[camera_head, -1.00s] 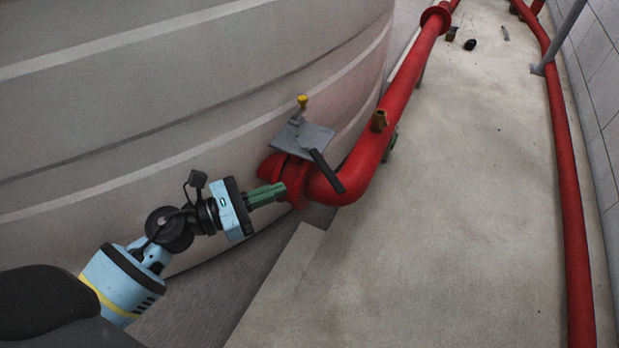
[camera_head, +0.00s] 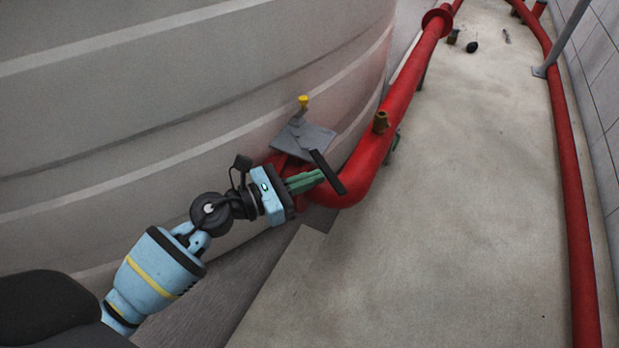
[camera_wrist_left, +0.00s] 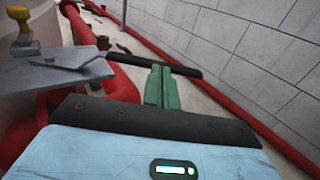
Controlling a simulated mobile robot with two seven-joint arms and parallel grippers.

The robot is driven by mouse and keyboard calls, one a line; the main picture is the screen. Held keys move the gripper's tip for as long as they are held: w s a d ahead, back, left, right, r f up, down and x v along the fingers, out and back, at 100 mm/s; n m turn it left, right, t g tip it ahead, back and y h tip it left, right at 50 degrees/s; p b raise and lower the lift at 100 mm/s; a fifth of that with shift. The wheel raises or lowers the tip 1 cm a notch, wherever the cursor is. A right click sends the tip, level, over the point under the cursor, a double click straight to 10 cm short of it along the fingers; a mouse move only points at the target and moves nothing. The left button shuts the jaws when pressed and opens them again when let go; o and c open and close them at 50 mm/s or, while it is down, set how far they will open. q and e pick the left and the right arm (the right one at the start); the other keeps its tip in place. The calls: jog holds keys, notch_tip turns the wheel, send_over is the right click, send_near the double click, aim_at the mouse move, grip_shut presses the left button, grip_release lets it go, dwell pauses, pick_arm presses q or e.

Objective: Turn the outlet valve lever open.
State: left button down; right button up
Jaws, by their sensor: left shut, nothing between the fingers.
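The outlet valve lever (camera_head: 327,172) is a black bar slanting down to the right from a grey plate (camera_head: 303,137) above the red pipe by the tank. In the left wrist view the lever (camera_wrist_left: 168,64) runs across just beyond my fingertips, with the grey plate (camera_wrist_left: 60,67) at the left. My left gripper (camera_head: 318,178) has green fingers, shut and empty, with their tips at the lever's left side. Whether they touch it I cannot tell. The fingers also show in the left wrist view (camera_wrist_left: 161,68). My gripper hides part of the valve body. My right gripper is not in view.
The large grey tank (camera_head: 180,110) fills the left side. Another red pipe (camera_head: 572,190) follows the tiled wall at right. The concrete floor (camera_head: 460,230) between is mostly clear.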

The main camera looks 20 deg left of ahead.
aim_at(328, 179)
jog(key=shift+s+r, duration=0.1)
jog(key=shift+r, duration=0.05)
